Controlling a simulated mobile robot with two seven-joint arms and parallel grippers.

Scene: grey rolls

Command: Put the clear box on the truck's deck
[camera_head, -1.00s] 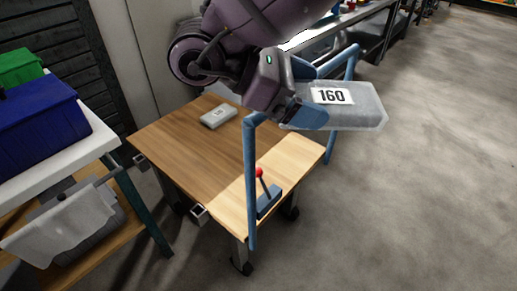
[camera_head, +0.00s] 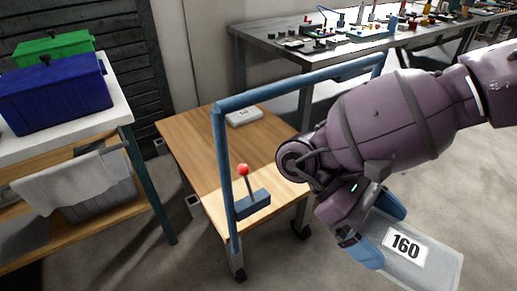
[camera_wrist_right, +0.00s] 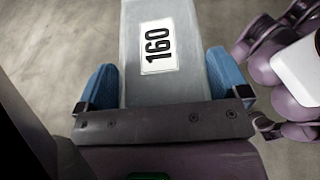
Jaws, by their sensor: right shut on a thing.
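The clear box (camera_head: 427,262), a translucent grey box with a white label reading 160, is at the lower right of the head view. My right gripper (camera_head: 384,238) is shut on it, with a blue finger on each side. In the right wrist view the box (camera_wrist_right: 185,85) sits between the blue fingertips (camera_wrist_right: 160,85) and extends away from them. The box is over the floor, to the right of the truck. The truck's wooden deck (camera_head: 190,140) is left of my right arm, which hides its right part. My left gripper is not in view.
A blue tube handle (camera_head: 222,160) rises at the truck's near end, beside a red-knobbed lever (camera_head: 243,171). A grey box (camera_head: 243,117) lies on the far deck. A white-topped bench with a blue bin (camera_head: 55,95) and green bin (camera_head: 50,47) stands left. A cluttered workbench (camera_head: 290,55) is behind.

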